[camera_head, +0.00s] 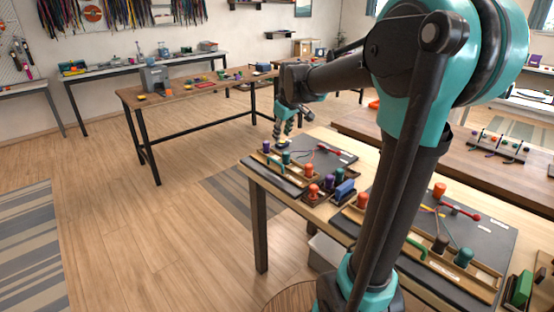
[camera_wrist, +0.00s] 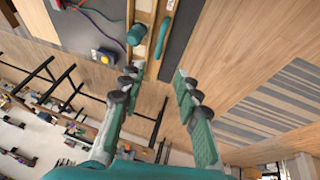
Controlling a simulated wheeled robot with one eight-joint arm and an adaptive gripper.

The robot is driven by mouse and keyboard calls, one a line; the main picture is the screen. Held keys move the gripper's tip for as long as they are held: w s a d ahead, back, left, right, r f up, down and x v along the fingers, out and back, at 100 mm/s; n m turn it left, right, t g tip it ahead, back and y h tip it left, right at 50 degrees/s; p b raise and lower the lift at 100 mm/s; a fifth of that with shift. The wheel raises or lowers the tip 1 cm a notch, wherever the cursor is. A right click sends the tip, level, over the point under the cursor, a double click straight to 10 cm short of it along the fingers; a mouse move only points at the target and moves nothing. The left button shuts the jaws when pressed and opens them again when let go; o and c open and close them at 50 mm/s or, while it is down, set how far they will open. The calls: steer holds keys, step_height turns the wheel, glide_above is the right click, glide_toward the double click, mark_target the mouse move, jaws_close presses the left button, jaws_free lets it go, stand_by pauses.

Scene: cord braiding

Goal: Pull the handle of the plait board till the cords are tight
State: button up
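The plait board is a dark panel (camera_head: 325,157) with wooden rails, lying on the light wooden table. Coloured cords run across it in the wrist view (camera_wrist: 92,14). A long green handle (camera_wrist: 162,37) lies beside the wooden rail, next to a round teal peg (camera_wrist: 137,33). A green piece, probably this handle, also shows at the board's near rail in the head view (camera_head: 275,166). My gripper (camera_head: 283,134) is above the board's far left part. In the wrist view my gripper (camera_wrist: 155,88) is open and empty, its fingers apart and short of the handle.
Several coloured bobbins (camera_head: 345,189) stand right of the board. A second board (camera_head: 480,236) with pegs and a red handle lies farther right. Bare floor (camera_head: 150,225) is left of the table.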

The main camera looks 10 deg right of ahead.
mark_target(276, 161)
steer(key=x, duration=1.5)
steer(key=shift+w+a+f, duration=0.1)
steer(key=shift+f, duration=0.25)
steer(key=shift+c, duration=0.2)
jaws_close()
